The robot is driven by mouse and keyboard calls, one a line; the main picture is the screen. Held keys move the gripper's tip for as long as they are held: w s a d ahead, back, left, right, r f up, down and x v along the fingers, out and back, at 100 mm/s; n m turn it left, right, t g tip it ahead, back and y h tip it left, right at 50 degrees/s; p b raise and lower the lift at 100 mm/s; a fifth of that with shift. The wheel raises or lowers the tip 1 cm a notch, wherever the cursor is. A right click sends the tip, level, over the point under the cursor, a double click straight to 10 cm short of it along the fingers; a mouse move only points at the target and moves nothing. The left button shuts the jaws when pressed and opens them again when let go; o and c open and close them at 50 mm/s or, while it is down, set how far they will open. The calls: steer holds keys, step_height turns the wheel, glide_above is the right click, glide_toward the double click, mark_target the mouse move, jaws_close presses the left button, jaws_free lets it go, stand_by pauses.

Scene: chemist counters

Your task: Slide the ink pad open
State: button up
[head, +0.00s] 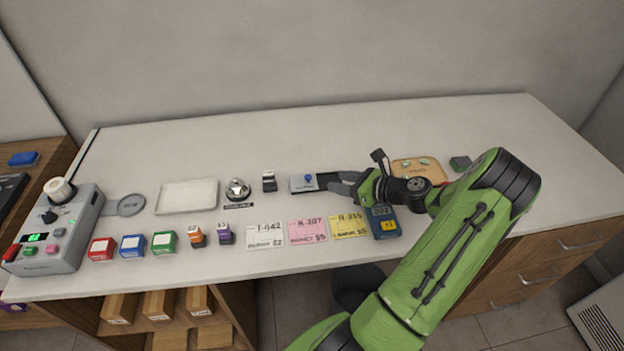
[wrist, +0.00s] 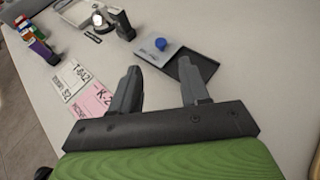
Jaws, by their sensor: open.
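The ink pad has a flat grey-blue lid (head: 303,184) with a blue knob; the lid also shows in the wrist view (wrist: 150,50). The lid sits shifted to the left, and a dark tray (wrist: 190,69) is exposed on its right side. My gripper (head: 343,183) is at the right of the ink pad, low over the counter. In the wrist view my gripper (wrist: 160,85) has its two fingers spread apart with nothing between them. The fingertips are close to the pad's near edge; I cannot tell whether they touch it. My gripper partly hides the tray's right end in the head view.
Left of the pad stand a small black-and-white stamp (head: 269,182) and a bell (head: 237,189). Paper tickets (head: 307,232) lie in front. A blue handheld device (head: 384,222) and a tan tray (head: 432,178) are near my arm. The counter behind is clear.

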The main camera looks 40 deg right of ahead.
mark_target(309, 176)
steer(key=b+x, duration=0.1)
steer(key=x, duration=0.8)
steer(key=shift+w+f, duration=0.25)
steer(key=shift+w, duration=0.1)
jaws_close()
steer(key=shift+d, duration=0.1)
